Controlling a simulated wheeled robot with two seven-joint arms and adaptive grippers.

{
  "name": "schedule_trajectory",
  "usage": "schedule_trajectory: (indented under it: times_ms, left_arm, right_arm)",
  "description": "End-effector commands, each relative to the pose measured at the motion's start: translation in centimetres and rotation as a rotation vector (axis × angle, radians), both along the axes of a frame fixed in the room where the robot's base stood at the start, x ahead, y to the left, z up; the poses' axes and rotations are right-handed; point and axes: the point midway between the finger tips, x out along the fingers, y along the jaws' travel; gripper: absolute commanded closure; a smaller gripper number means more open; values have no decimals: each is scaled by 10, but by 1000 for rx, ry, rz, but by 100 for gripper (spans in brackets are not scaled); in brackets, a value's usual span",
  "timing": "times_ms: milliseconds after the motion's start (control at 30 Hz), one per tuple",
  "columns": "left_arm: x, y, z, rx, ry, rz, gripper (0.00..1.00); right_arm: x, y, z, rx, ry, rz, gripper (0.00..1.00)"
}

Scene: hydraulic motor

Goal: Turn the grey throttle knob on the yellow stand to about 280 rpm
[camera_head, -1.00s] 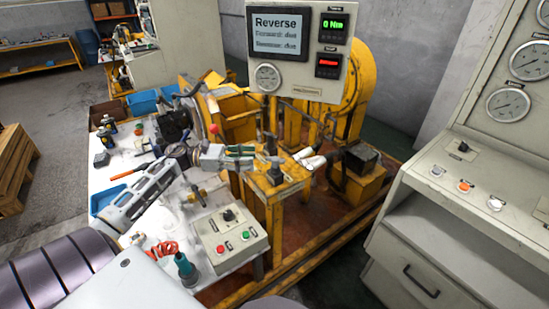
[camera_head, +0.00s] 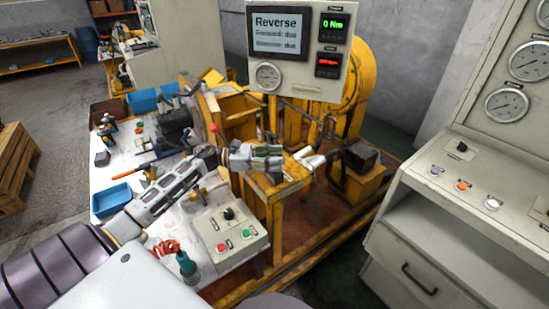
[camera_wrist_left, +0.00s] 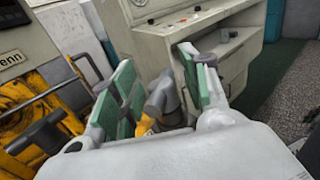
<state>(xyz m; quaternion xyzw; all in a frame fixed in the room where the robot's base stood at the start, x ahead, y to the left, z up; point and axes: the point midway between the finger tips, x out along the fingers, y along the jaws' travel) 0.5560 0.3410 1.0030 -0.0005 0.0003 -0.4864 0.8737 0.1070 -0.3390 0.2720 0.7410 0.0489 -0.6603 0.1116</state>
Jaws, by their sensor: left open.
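My left gripper (camera_head: 280,158) is open, with its fingers reaching right over the top of the yellow stand (camera_head: 278,187). In the left wrist view its green-padded fingers (camera_wrist_left: 163,90) are spread. A grey rounded part (camera_wrist_left: 165,97) with yellow below it shows between them; I cannot tell for sure whether it is the throttle knob. In the head view the gripper covers much of the stand top, so the knob is not clearly seen. The red readout (camera_head: 328,65) on the display panel (camera_head: 300,88) is too blurred to read. My right gripper is not in view.
A grey control box (camera_head: 230,235) with a black knob and red and green buttons sits on the white bench, just in front of the arm. Pale fittings (camera_head: 312,160) and a dark block (camera_head: 361,157) lie right of the stand. A large console (camera_head: 420,230) stands at right.

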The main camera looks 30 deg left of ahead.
Motion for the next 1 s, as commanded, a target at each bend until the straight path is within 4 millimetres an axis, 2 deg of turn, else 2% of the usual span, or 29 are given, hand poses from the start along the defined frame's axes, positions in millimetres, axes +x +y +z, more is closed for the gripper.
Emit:
schedule_trajectory:
  times_ms: [233,600,1000]
  left_arm:
    - [0,0,0,0,0,0,54]
    - [0,0,0,0,0,0,100]
    - [-1,0,-1,1,1,61,100]
  right_arm:
    - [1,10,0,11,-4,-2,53]
    - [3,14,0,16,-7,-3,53]
    - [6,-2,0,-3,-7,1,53]
